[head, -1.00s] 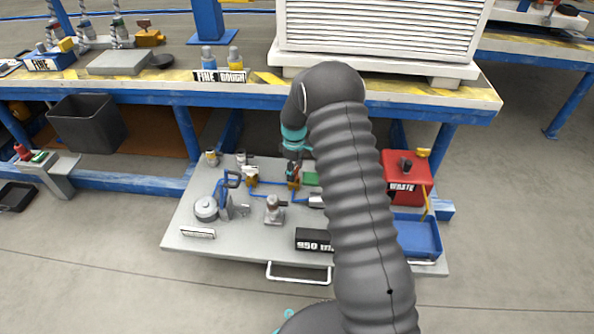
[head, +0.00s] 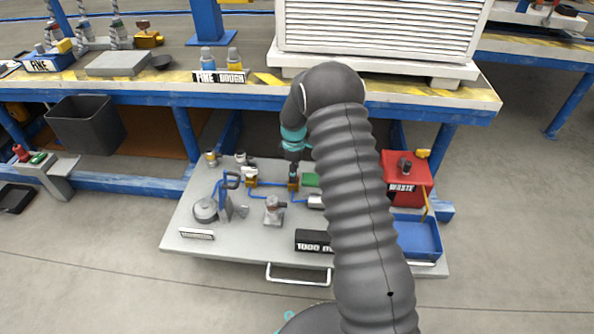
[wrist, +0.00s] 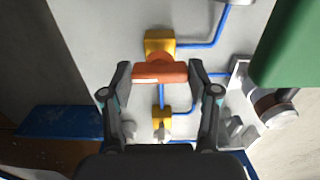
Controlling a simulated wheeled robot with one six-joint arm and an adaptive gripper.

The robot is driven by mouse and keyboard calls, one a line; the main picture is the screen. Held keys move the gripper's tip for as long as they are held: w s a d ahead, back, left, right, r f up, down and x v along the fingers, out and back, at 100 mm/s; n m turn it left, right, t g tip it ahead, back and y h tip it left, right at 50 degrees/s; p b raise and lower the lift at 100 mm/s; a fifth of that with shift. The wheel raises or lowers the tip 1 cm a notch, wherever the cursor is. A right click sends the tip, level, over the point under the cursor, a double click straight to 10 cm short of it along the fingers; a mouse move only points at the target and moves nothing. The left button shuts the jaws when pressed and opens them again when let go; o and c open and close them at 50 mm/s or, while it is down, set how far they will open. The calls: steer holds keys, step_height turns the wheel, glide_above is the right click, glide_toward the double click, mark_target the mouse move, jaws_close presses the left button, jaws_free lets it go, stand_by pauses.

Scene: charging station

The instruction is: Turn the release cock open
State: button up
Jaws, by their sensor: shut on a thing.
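The release cock appears to be the yellow valve (wrist: 160,43) with an orange-red handle (wrist: 160,72) in the wrist view. The handle lies crosswise in that picture, between my two fingers. My gripper (wrist: 161,76) is shut on the handle, one finger at each end. In the head view my gripper (head: 293,173) points down over the yellow valve body (head: 293,186), and the handle is largely hidden there. Blue tubing runs from the valve. A black display (head: 315,241) at the board's front reads 1000, its unit partly covered by my arm.
A second yellow valve with a pale handle (head: 251,181) stands left of my gripper. A pump with a round gauge (head: 206,209) and a grey fitting (head: 273,211) stand on the grey board (head: 225,245). A red waste bin (head: 400,170) and blue tray (head: 420,236) are right. The blue-framed bench (head: 150,88) overhangs behind.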

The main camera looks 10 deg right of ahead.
steer(key=shift+s+a+f, duration=0.15)
steer(key=shift+s+a, duration=0.1)
steer(key=shift+s, duration=0.05)
steer(key=o, duration=1.1)
steer(key=shift+a, duration=0.15)
steer(key=shift+o, duration=0.2)
steer(key=shift+w+d, duration=0.15)
steer(key=shift+d, duration=0.05)
steer(key=shift+r, duration=0.35)
step_height(320, 180, up, 12)
steer(key=shift+f, duration=0.25)
